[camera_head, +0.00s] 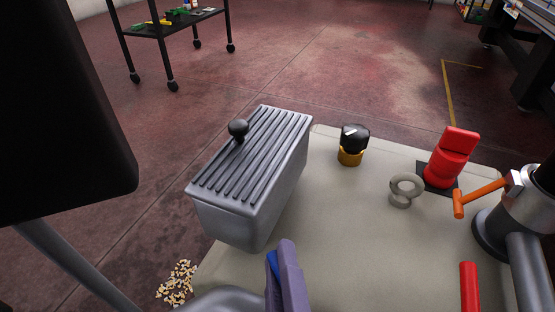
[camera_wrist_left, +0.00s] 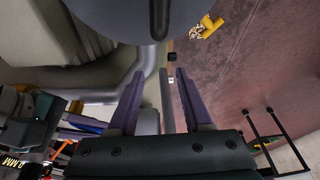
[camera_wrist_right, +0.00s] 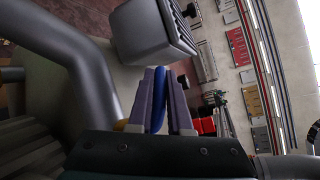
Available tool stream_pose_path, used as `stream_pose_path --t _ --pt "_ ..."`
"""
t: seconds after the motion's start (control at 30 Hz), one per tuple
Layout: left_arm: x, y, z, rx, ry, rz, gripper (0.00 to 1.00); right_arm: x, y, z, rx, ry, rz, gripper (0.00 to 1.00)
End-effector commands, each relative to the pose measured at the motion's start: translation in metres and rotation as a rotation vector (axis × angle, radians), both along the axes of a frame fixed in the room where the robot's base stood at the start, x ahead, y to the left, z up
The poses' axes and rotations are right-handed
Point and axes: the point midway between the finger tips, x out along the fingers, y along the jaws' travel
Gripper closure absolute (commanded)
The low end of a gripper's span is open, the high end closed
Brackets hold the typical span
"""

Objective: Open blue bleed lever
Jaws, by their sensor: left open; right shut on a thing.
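The blue bleed lever (camera_head: 272,263) shows as a small blue strip at the bottom middle of the head view, against the purple fingers of my right gripper (camera_head: 284,262). In the right wrist view the blue lever (camera_wrist_right: 159,98) sits between the two purple fingers (camera_wrist_right: 165,85), which are shut on it. The lever's pivot and lower end are hidden. My left gripper (camera_wrist_left: 155,78) is open in the left wrist view, with nothing held between its fingers. A grey pipe shows beyond the fingers. The left fingers do not show in the head view.
A grey ribbed-lid box (camera_head: 230,217) with a black knob (camera_head: 238,128) stands just beyond my right gripper. A black-and-yellow knob (camera_head: 351,155), grey ring (camera_head: 404,192), red switch (camera_head: 452,157), orange lever (camera_head: 478,198) and red handle (camera_head: 469,286) stand on the pale tabletop (camera_head: 370,250).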

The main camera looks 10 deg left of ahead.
Motion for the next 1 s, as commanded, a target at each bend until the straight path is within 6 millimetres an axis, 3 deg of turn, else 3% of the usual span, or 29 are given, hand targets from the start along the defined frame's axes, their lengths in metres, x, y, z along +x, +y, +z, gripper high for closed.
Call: stream_pose_path --t 0.3,0.77,0.8,1.0 --pt "0.0 -0.0003 -0.0052 -0.001 0.0 0.0 0.5 0.002 -0.0032 -0.0002 0.004 0.002 -0.094 1.0" --pt "0.0002 -0.0035 -0.0052 -0.013 0.0 0.006 0.5 0.0024 -0.0038 0.0003 0.003 0.0 -0.105 1.0" --pt "0.0003 -0.0035 -0.0052 -0.013 0.0 0.006 0.5 0.0024 -0.0037 0.0004 0.003 0.0 -0.105 0.79" --pt "0.0003 -0.0034 -0.0052 -0.013 0.0 0.006 0.5 0.0024 -0.0039 0.0003 0.002 0.0 -0.105 0.57"
